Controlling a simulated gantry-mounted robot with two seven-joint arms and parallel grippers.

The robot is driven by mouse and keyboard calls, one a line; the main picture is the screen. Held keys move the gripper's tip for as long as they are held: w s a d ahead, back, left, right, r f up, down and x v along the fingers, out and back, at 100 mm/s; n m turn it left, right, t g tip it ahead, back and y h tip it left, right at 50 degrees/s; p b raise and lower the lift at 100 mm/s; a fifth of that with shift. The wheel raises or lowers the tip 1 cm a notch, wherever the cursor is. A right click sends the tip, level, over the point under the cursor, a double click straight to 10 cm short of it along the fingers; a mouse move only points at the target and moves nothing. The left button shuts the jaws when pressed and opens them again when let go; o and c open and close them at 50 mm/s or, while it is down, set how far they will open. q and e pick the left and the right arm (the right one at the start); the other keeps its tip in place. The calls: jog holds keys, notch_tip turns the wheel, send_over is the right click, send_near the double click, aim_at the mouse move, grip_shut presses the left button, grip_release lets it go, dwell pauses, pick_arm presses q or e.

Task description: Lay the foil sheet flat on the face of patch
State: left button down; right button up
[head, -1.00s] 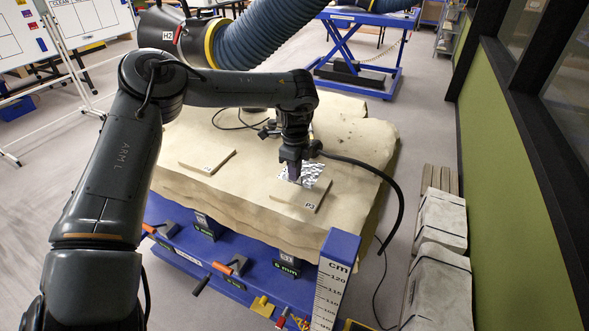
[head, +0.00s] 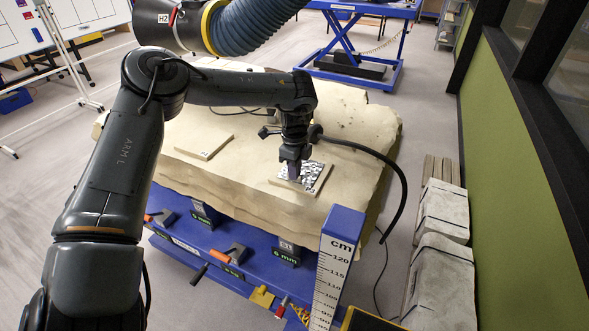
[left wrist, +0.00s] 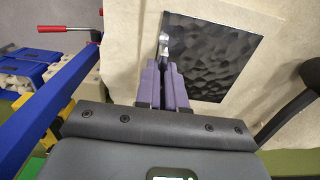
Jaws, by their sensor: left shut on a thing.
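The foil sheet (head: 314,176) shows silvery and crinkled in the head view, at or very near the face of the pale square patch (head: 284,186). In the left wrist view the foil sheet (left wrist: 215,60) looks dark and dimpled, and spreads out to the right of the fingers. My left gripper (head: 294,177) is at the foil's left edge, its purple fingers pointing down. In the left wrist view the left gripper (left wrist: 163,58) is shut on a bright corner of the foil. I cannot tell if the whole sheet touches the patch. My right gripper is out of view.
Another pale patch (head: 205,146) lies on the large beige block (head: 240,190) to the left. A black hose (head: 400,190) curves past the foil on the right. A blue centimetre post (head: 338,250) stands in front. Clamps line the blue table's front (head: 205,245).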

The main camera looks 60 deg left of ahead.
pick_arm(q)
jog(key=shift+f+b, duration=0.15)
jog(key=shift+b, duration=0.15)
dwell(0.4)
jog(key=c, duration=1.1)
grip_release()
jog(key=shift+c, duration=0.2)
notch_tip(320, 180, up, 11)
